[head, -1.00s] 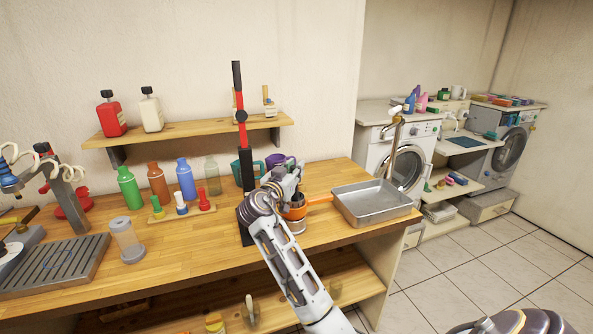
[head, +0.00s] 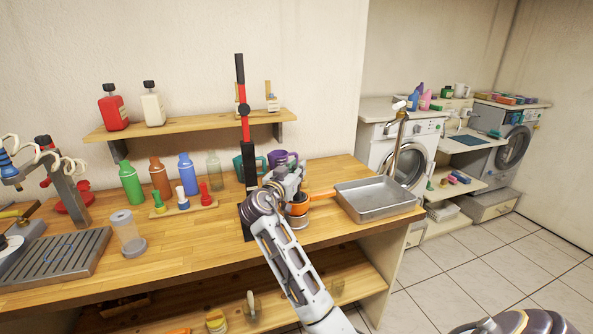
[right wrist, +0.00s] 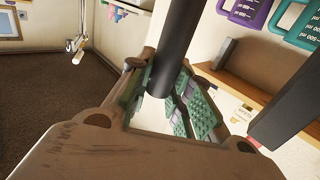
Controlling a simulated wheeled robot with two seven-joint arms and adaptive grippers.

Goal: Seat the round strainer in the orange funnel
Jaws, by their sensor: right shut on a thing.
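My right gripper (head: 294,188) is over the workbench, shut on a dark cylindrical piece (right wrist: 175,45), which passes between its green-padded fingers in the right wrist view. The orange funnel (head: 300,207), with an orange handle to the right, is just below the gripper. The dark piece (head: 300,198) shows at the funnel's mouth. A metal round base (head: 297,222) is under the funnel. The gripper and arm hide part of the funnel, and I cannot make out the strainer or whether it is seated. My left gripper is not in view.
A tall black press post (head: 248,165) with a red lever stands just left of the gripper. A metal tray (head: 372,214) lies to the right. Several bottles (head: 186,177), a clear jar (head: 126,228) and mugs (head: 281,160) stand on the bench. The bench front left of the arm is clear.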

